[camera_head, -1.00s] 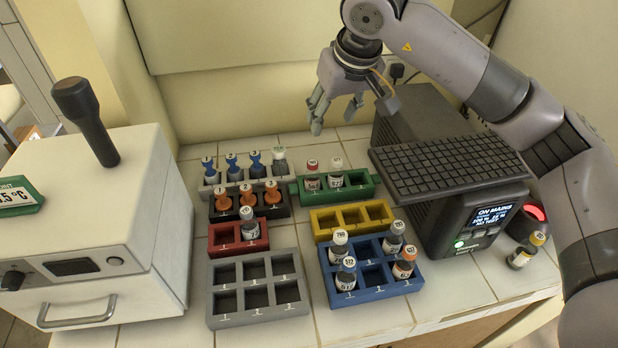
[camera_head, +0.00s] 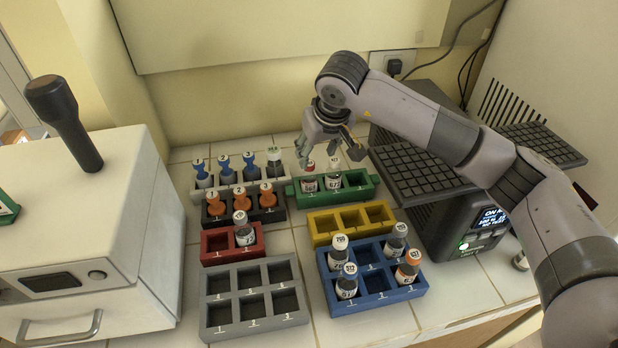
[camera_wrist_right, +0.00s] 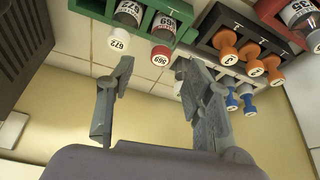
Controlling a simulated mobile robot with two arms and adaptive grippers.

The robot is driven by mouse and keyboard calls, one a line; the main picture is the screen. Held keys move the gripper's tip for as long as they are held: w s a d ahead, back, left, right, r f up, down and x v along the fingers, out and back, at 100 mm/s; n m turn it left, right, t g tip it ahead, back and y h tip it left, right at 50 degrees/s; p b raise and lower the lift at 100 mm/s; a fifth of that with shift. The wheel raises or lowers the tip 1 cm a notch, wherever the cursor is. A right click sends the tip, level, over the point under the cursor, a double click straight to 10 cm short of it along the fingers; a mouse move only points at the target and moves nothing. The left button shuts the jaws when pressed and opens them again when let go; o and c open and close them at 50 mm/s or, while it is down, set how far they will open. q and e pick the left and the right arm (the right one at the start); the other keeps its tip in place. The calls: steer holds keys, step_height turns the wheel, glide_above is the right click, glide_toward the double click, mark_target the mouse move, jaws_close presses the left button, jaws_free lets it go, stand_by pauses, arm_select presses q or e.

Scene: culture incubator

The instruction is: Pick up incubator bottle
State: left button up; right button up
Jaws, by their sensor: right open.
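The task does not say which bottle is the incubator bottle. The green rack (camera_head: 292,189) holds a red-capped bottle (camera_head: 309,178) and a white-capped bottle (camera_head: 334,176). My right gripper (camera_head: 330,163) is open and empty, just above and behind these bottles in the head view. Its spread fingers also show in the right wrist view (camera_wrist_right: 155,68), pointing toward the two caps, apparently without touching. My left gripper is out of view.
A blue rack (camera_head: 375,297) holds several bottles; a red rack (camera_head: 218,256) holds one. The yellow rack (camera_head: 318,240) and grey rack (camera_head: 232,333) are empty. Blue and orange plungers stand behind left. A dark device (camera_head: 455,235) stands right, the white incubator-like box (camera_head: 150,270) left.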

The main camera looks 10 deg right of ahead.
mark_target(310, 164)
steer(key=shift+x, duration=0.75)
steer(key=x, duration=0.1)
steer(key=p+x, duration=0.1)
steer(key=x, duration=0.1)
steer(key=p+x, duration=0.1)
steer(key=x, duration=0.1)
steer(key=shift+w+a+r, duration=0.15)
steer(key=shift+w+a, duration=0.05)
steer(key=shift+a, duration=0.1)
steer(key=shift+w, duration=0.1)
steer(key=shift+c, duration=0.3)
jaws_close()
